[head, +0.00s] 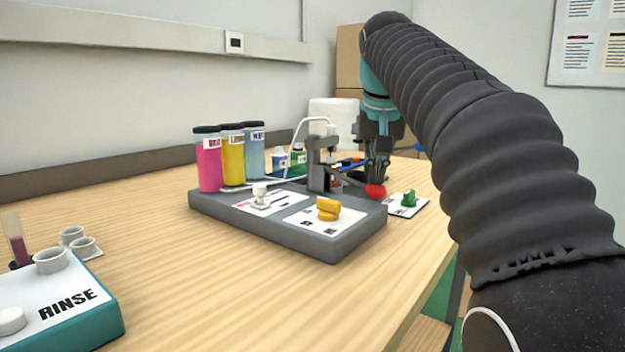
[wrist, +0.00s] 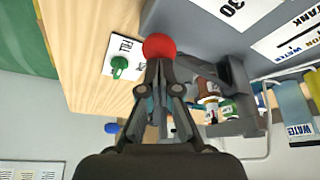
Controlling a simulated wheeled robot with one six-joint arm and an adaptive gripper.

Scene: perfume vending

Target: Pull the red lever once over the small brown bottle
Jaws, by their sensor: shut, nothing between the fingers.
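The red lever's round knob (head: 375,191) is at the front right of the grey dispenser stand. It also shows in the wrist view (wrist: 159,46), just beyond my fingertips. My gripper (head: 377,180) points down with its fingers together and empty. Its tips (wrist: 161,68) are right at the knob, seemingly touching or nearly so; I cannot tell which. In the wrist view a small brown bottle (wrist: 206,88) stands among other small bottles beside the stand, right of my fingers.
The grey dispenser base (head: 335,247) carries a yellow knob (head: 328,208) and a white one (head: 260,195). Pink (head: 208,163), yellow and blue cylinders stand behind. A green knob (head: 409,198) sits on a card at right. A rinse station (head: 68,300) is front left. Open table lies between.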

